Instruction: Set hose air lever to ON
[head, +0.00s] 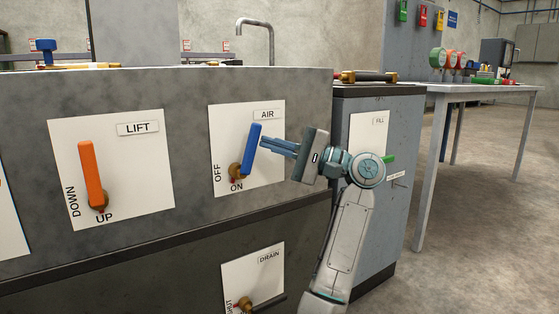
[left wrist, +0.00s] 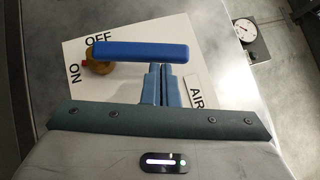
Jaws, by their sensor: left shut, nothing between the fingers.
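The blue AIR lever (head: 252,150) stands on a white plate (head: 272,178) on the grey cabinet front. Its handle points up and slightly right from a brass pivot (head: 235,170); OFF is left of the pivot and ON below it. In the left wrist view the blue lever (left wrist: 140,50) runs across, with a small red mark at its pivot on the ON side. My left gripper (head: 264,143) is shut and empty, its fingertips at the right side of the handle. They look touching or almost so in the left wrist view (left wrist: 162,70). My right gripper is not in view.
An orange LIFT lever (head: 91,172) is on a plate to the left. A DRAIN valve (head: 245,304) sits below, and a FILL plate (head: 367,135) is on the cabinet to the right. A grey table (head: 470,88) stands further right. The floor at right is clear.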

